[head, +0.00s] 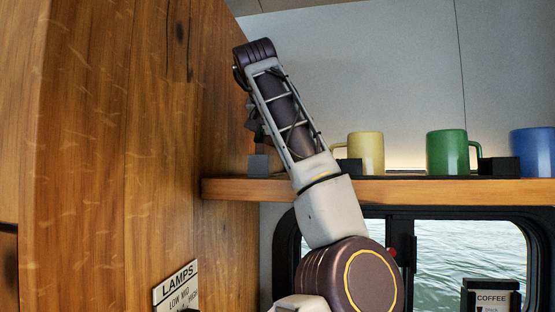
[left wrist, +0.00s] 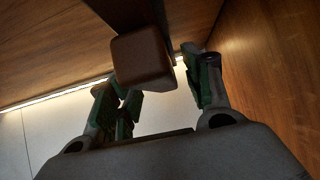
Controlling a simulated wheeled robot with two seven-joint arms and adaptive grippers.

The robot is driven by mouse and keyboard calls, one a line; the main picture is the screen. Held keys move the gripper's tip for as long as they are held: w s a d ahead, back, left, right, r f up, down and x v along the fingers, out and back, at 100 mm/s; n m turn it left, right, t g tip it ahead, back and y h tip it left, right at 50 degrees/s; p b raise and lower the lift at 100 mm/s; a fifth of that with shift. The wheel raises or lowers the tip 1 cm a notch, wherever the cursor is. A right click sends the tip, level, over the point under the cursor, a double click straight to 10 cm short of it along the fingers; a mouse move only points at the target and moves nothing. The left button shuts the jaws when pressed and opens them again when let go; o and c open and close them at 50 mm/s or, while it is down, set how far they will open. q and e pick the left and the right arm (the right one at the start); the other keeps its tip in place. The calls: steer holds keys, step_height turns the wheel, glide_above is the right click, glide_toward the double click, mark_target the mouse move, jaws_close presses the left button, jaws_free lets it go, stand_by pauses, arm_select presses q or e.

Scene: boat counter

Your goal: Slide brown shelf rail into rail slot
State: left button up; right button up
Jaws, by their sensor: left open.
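A brown bar with a block-like end (left wrist: 143,60), which looks like the shelf rail, shows in the left wrist view. My open left gripper (left wrist: 150,78) has its green-padded fingers on either side of the block end. I cannot tell whether they touch it. In the head view my arm rises past the shelf front, and its gripper is mostly hidden behind the arm. Dark blocks stand along the shelf's front edge: a left one (head: 258,166), a middle one (head: 349,167) and a right one (head: 499,166). I cannot make out which holds the slot. My right gripper is not in view.
A wooden shelf (head: 420,190) holds a yellow mug (head: 367,152), a green mug (head: 447,152) and a blue mug (head: 534,150). A tall wooden panel (head: 130,130) closes off the left, with a LAMPS sign (head: 176,288). A window and a COFFEE box (head: 490,297) are below the shelf.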

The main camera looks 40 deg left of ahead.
arm_select(q)
steer(key=shift+s+r, duration=0.1)
steer(key=shift+s, duration=0.25)
steer(key=shift+w, duration=0.15)
steer(key=c, duration=0.5)
jaws_close()
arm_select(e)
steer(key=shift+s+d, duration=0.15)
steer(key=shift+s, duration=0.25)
